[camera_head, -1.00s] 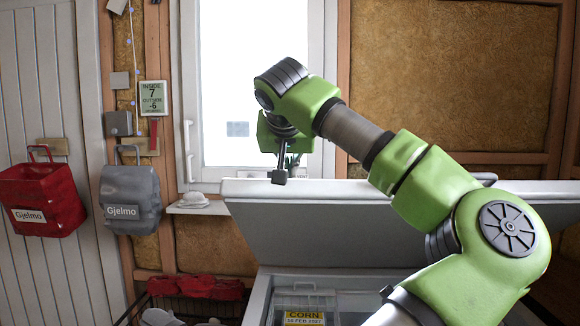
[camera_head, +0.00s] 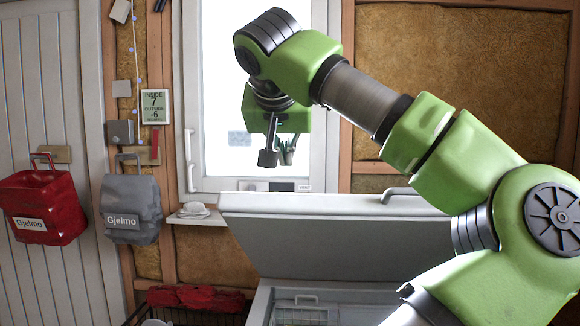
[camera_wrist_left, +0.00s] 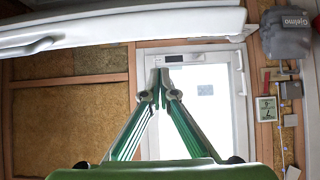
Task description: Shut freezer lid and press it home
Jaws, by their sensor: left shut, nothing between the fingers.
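The freezer lid (camera_head: 340,240) is a pale grey panel, raised and tilted open above the freezer (camera_head: 262,303) in the head view. Its long edge and a handle (camera_head: 415,194) face up. In the left wrist view the lid (camera_wrist_left: 120,25) crosses the top, with a handle at its left. My left gripper (camera_head: 268,158) hangs above the lid's upper left edge, apart from it in the picture. In the left wrist view the fingertips (camera_wrist_left: 160,68) meet, with nothing between them. My left arm hides part of the lid's right side. My right gripper is not in view.
A wire basket (camera_head: 300,312) shows inside the freezer. A red bag (camera_head: 42,205) and a grey bag (camera_head: 131,205) hang at the left. A window (camera_head: 215,95) with a sill stands behind. A crate with red cloth (camera_head: 195,297) sits left of the freezer.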

